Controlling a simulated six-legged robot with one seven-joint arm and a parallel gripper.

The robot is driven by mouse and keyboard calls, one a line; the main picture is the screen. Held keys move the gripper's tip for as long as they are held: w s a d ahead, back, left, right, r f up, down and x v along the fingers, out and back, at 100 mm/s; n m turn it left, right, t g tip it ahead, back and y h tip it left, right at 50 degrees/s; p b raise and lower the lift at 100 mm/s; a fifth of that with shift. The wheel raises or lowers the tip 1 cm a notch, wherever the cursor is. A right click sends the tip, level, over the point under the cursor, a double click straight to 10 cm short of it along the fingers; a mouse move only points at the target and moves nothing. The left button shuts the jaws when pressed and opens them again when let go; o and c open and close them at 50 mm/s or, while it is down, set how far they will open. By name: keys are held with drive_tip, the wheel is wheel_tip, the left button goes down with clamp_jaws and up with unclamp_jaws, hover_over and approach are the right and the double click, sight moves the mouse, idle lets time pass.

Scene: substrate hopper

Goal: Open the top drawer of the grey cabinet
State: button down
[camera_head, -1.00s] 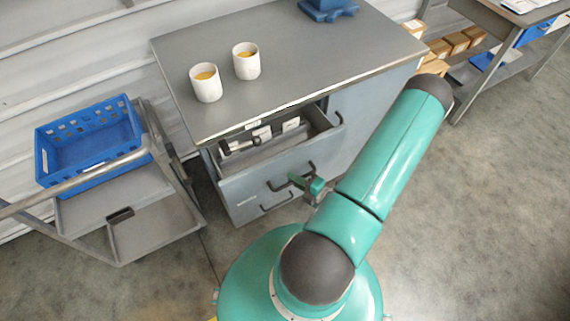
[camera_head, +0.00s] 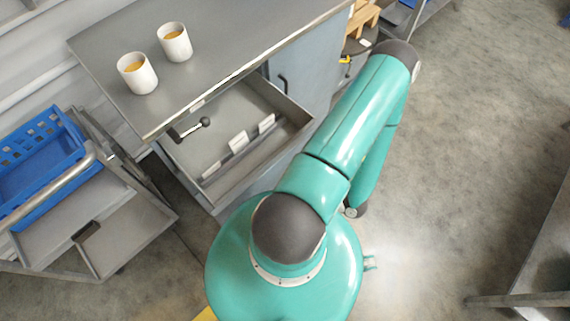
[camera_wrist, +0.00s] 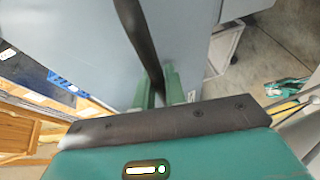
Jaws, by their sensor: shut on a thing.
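The grey cabinet (camera_head: 235,38) stands at the upper left to middle of the head view. Its top drawer (camera_head: 222,112) is pulled well out, and its inside shows under the worktop edge. In the drawer lie a black tool with a round knob (camera_head: 190,130) and white cards on a divider (camera_head: 239,142). In the wrist view, the green fingers of my gripper (camera_wrist: 158,88) are shut around a dark bar handle (camera_wrist: 138,32) in front of a blue-grey panel (camera_wrist: 75,35). In the head view my arm hides the gripper and handle.
Two white cups (camera_head: 137,74) (camera_head: 175,42) with yellowish contents stand on the cabinet top. A grey trolley (camera_head: 125,225) with a blue crate (camera_head: 40,165) is close on the left. A metal frame (camera_head: 540,260) stands at far right. The floor between is clear.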

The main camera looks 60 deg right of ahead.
drive_tip(key=c, duration=1.5)
unclamp_jaws()
drive_tip(key=shift+o, duration=0.2)
drive_tip(key=v, duration=1.4)
